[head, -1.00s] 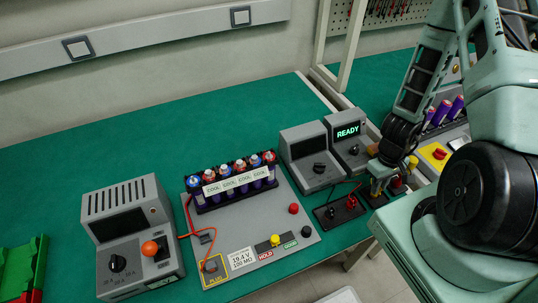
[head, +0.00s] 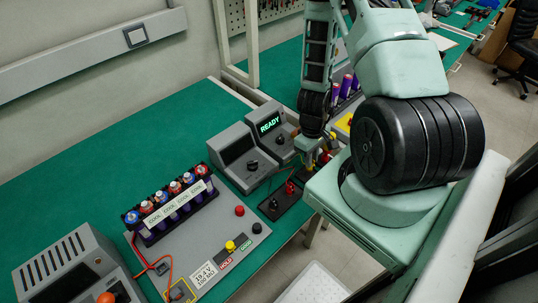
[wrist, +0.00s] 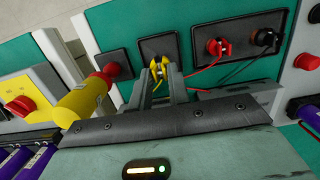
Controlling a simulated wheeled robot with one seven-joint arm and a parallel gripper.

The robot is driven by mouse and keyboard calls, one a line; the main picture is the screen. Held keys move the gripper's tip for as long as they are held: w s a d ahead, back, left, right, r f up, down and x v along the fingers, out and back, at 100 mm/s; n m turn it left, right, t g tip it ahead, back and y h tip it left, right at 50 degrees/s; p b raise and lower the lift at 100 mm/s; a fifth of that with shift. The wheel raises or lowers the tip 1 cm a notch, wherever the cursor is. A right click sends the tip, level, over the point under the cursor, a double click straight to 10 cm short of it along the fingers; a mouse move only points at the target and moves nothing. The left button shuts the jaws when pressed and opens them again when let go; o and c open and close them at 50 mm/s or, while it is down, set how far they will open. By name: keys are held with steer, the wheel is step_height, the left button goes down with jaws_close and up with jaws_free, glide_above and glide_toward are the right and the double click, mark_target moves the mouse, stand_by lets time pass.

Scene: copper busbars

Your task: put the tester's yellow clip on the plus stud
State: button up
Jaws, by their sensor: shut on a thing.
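The tester (head: 270,128) shows READY on its screen, at the back of the bench in the head view. Its yellow clip (wrist: 157,66) sits at a dark holder plate (wrist: 172,47) in the wrist view, with a yellow lead curling beside it. My gripper (wrist: 160,72) is shut on the yellow clip, fingers on both sides. In the head view my gripper (head: 316,168) is small and partly hidden by my arm. The plus stud lies in the yellow-framed PLUS area (head: 180,291) at the near left of the grey panel, cut near the bottom edge.
A red clip (wrist: 219,47) and a black clip (wrist: 264,38) sit right of the yellow one. A yellow cylinder with a red end (wrist: 84,102) lies close left of my fingers. A row of cells (head: 168,205) stands on the panel (head: 220,245).

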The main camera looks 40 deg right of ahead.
steer(key=w+a+r+p, duration=0.3)
steer(key=w+a, duration=0.1)
steer(key=w, duration=0.2)
steer(key=shift+r, duration=0.4)
steer(key=w+a+r+p, duration=0.1)
steer(key=w+a, duration=0.1)
steer(key=w+a+r+p, duration=0.1)
steer(key=w+a+r, duration=0.1)
steer(key=a, duration=0.1)
steer(key=w+a+r+p, duration=0.1)
steer(key=w+a+r, duration=0.1)
steer(key=a, duration=0.1)
steer(key=shift+w+a+r, duration=0.1)
steer(key=shift+w, duration=0.25)
steer(key=shift+w+a+r+p, duration=0.15)
steer(key=shift+w+a+r, duration=0.6)
steer(key=shift+a, duration=1.95)
steer(key=shift+w+a+r+p, duration=0.15)
steer(key=shift+w+a+r, duration=0.65)
steer(key=shift+a, duration=1.95)
steer(key=shift+w+a+r+p, duration=0.15)
steer(key=shift+w+a+r, duration=0.6)
steer(key=shift+a, duration=1.95)
steer(key=shift+s+r, duration=0.1)
steer(key=shift+s, duration=0.1)
steer(key=shift+f+b, duration=1.3)
steer(key=shift+f, duration=0.3)
steer(key=shift+f, duration=0.1)
